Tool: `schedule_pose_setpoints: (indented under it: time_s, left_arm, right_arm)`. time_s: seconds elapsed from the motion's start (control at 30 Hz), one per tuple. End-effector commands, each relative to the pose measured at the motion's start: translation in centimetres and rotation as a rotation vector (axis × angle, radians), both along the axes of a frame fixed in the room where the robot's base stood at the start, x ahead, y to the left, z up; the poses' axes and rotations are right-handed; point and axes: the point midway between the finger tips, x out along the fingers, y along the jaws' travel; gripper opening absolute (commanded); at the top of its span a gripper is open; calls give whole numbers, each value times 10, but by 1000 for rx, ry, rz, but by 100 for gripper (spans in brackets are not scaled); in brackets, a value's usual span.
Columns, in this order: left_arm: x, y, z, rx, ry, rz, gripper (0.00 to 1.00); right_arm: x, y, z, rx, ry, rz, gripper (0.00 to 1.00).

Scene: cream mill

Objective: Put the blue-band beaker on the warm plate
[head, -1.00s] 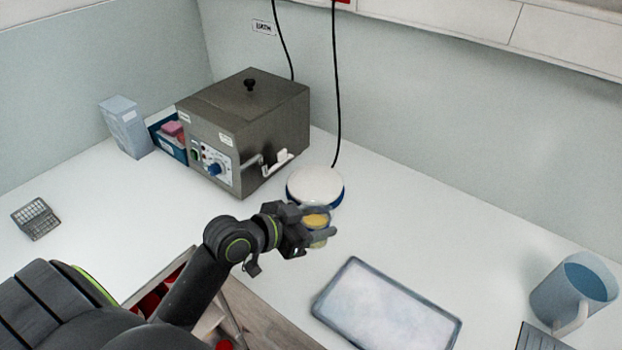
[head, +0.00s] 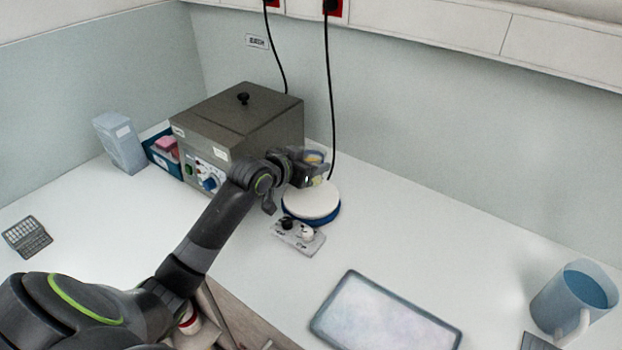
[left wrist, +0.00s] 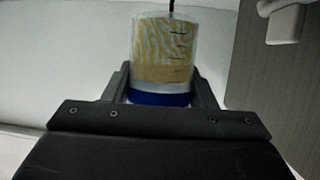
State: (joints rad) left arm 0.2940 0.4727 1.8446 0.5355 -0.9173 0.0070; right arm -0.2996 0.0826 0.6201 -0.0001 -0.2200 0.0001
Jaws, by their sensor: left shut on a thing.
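The blue-band beaker (left wrist: 162,52) is a clear beaker with yellowish contents and a blue band, upright between my left fingers in the left wrist view. In the head view my left gripper (head: 318,170) is shut on the beaker (head: 314,157), at the back edge of the warm plate and partly hiding it. The warm plate (head: 311,201) is a round white disc with a blue rim, with a small control box in front. I cannot tell whether the beaker touches the plate. My right gripper is not in view.
A grey metal bath box (head: 240,120) stands left of the plate, close to my left arm. A black cable (head: 331,100) hangs behind the plate. A shallow tray (head: 385,318) and a blue jug (head: 575,300) are to the right. The counter between is clear.

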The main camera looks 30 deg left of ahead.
Motion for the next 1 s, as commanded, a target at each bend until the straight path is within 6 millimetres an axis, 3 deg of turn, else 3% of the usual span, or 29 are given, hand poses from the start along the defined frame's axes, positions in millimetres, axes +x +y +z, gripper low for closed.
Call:
schedule_pose_setpoints:
  time_s: [0.4,0.77,0.8,0.93,1.0]
  left_arm:
    - [0,0,-46,0,-1,-1,26]
    - [0,0,-50,0,-2,-1,26]
    - [0,0,-49,0,-1,-1,57]
    - [0,0,-49,0,-1,-1,73]
    - [0,0,-49,0,-1,-1,73]
  right_arm:
    - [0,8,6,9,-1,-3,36]
    - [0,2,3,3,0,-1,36]
    - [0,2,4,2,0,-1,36]
    - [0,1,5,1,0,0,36]
    - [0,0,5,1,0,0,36]
